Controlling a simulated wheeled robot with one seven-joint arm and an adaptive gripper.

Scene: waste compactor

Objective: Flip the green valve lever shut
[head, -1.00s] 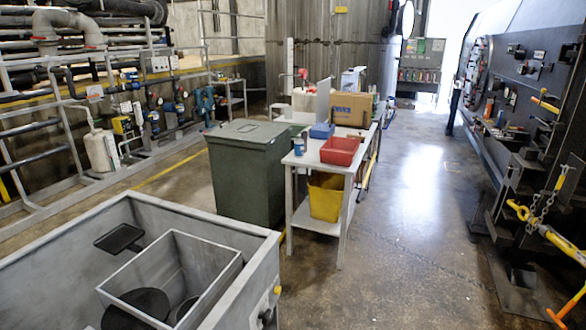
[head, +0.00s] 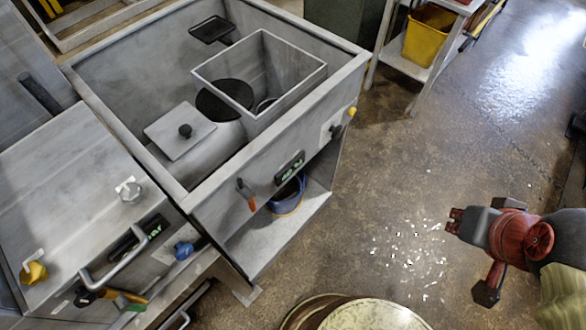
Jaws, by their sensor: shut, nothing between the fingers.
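A small green lever (head: 133,306) shows at the lower left, low on the front of the grey compactor unit, below its curved metal handle (head: 118,263). An orange-brown piece and a dark piece sit right beside it, so its exact angle and whether it is open or shut are hard to tell. My gripper (head: 455,220) is at the right of the head view, over the floor. It is shut and empty, pointing left, well apart from the lever.
A blue knob (head: 184,250) and an orange-tipped lever (head: 247,195) are on the front nearby. An open grey sink (head: 335,70) stands behind, with a shelf (head: 270,245) below. White scraps (head: 415,255) lie on the floor.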

